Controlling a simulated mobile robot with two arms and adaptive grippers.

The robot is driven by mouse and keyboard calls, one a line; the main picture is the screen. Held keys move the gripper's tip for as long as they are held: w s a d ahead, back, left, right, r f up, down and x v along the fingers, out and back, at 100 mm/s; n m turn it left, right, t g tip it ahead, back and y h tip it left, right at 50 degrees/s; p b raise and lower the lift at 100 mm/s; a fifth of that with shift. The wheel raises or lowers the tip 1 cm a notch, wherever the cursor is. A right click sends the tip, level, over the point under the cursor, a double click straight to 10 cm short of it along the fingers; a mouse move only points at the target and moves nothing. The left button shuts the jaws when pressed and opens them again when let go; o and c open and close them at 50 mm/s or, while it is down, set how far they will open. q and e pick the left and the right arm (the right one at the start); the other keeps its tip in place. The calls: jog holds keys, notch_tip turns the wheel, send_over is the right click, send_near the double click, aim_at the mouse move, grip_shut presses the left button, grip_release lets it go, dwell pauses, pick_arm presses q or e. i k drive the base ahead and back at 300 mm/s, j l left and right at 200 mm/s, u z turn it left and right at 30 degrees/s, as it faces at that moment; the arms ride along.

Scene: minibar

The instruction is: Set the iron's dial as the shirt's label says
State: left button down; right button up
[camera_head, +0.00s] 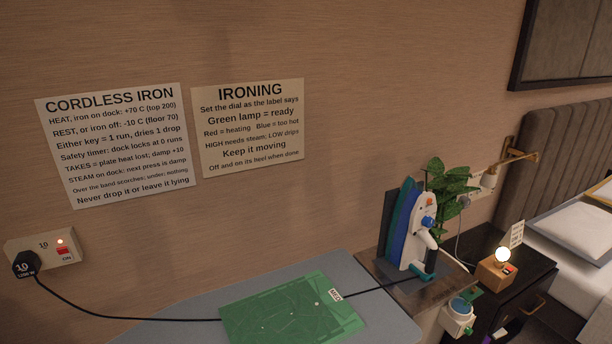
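The iron (421,236), white with blue and orange parts, stands upright on a shelf at the right end of the ironing board (190,322). A round blue knob (428,222), which looks like its dial, faces me; its setting is too small to read. A green cloth, apparently the shirt (280,312), lies flat on the board. A small white label (335,294) with dark marks lies at its right edge; I cannot make out the marks. Neither of my grippers is in view.
Two notices, CORDLESS IRON (115,145) and IRONING (250,125), hang on the wall. A black cord runs from the wall socket (58,250) across the board.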

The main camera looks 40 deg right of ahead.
aim_at(427, 222)
jog(key=z, duration=1.9)
